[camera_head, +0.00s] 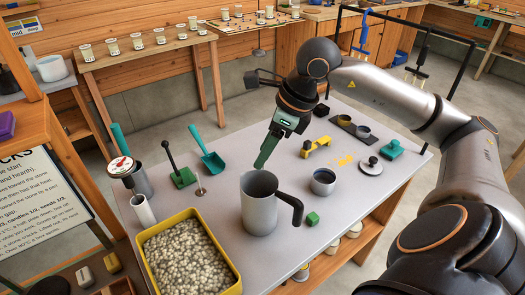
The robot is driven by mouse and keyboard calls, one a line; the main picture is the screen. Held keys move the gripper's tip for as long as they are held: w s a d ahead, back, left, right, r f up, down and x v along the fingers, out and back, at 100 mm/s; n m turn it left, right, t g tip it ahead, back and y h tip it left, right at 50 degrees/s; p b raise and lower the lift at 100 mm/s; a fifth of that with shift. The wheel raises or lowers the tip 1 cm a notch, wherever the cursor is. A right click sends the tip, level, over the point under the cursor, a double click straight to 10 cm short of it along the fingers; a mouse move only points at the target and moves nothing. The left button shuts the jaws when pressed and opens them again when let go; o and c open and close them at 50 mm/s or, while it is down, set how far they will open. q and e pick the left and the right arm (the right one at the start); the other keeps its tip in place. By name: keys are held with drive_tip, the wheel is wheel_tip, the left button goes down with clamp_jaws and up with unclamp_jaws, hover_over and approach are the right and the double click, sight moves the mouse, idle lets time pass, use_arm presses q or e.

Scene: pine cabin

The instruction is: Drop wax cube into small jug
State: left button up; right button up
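A small green cube (312,218) lies on the grey table, just right of the jug's black handle. I cannot tell whether it is wax. A grey metal jug (258,213) stands upright at the middle of the table, its open mouth facing up and its handle pointing right. My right gripper (262,162) points down above and just behind the jug's rim, with green fingers. It is seen from the side, so the gap between its fingertips is hidden. No cube shows at the fingers. My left gripper is not in view.
A yellow bin (234,287) of pale pellets stands at the front left. A dark pot (323,182) and a lid (370,167) are right of the jug. A green scoop (211,161) and a dark-handled green tool (183,177) are at the back left.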

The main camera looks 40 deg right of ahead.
drive_tip(key=shift+o, duration=1)
drive_tip(key=p+v, duration=0.1)
drive_tip(key=v, duration=1.1)
drive_tip(key=shift+r+p, duration=0.3)
drive_tip(key=shift+s+f, duration=0.1)
drive_tip(key=shift+s, duration=0.05)
